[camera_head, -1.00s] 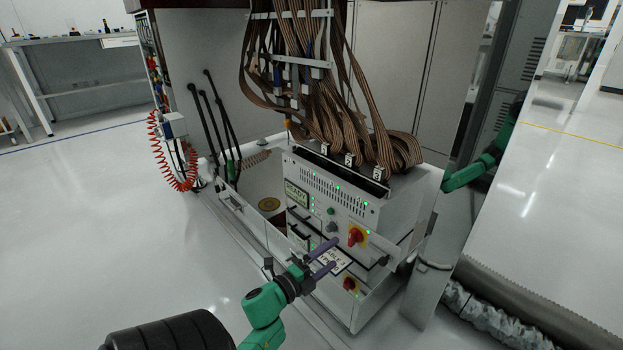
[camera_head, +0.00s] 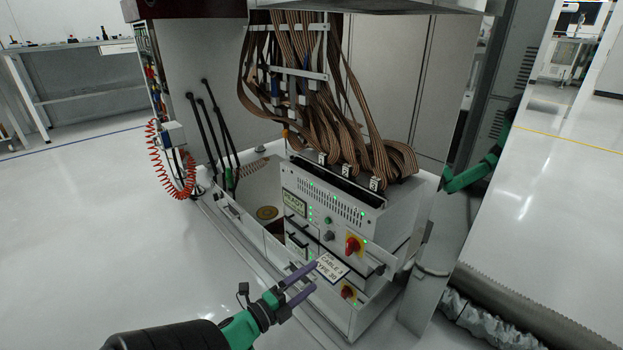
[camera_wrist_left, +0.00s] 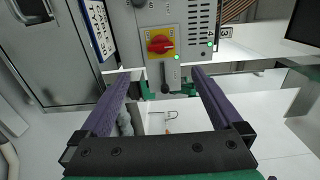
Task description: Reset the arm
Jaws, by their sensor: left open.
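My left gripper (camera_head: 300,277) comes in from the lower left in the head view, with its purple fingers apart and nothing between them. It is in front of the test unit (camera_head: 340,205), near the white "CABLE 4 TYPE 30" label (camera_head: 332,268). In the left wrist view the open fingers (camera_wrist_left: 155,105) frame a lever-like part below the red rotary switch (camera_wrist_left: 160,45) on its yellow plate. The same switch (camera_head: 352,246) shows in the head view. A green part of my right arm (camera_head: 475,172) shows at the right; its gripper cannot be made out.
Brown ribbon cables (camera_head: 340,110) hang into the top of the unit. A red coiled hose (camera_head: 172,165) hangs at the left of the machine. A grey ribbed conduit (camera_head: 530,310) lies at the lower right. The floor at the left (camera_head: 80,230) is clear.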

